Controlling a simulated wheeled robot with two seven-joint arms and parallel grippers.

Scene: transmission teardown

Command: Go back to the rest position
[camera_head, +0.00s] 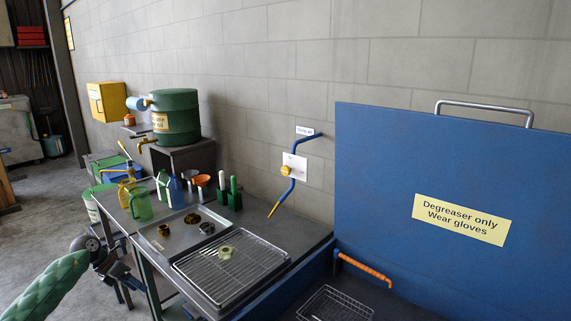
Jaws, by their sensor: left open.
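My left arm comes in from the lower left in a green quilted sleeve. My left gripper (118,268) is dark and open, low beside the left edge of the bench, apart from the parts on it. A pale greenish ring-shaped part (226,252) lies on the wire rack (262,262). Several small brass and dark parts, one of them a brass ring (164,230), lie in the metal tray (150,240) behind the rack. My right gripper is not in view.
A blue degreaser washer with a raised lid (370,180) stands at the right, with a wire basket (335,305) inside. Open concrete floor (40,215) lies left.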

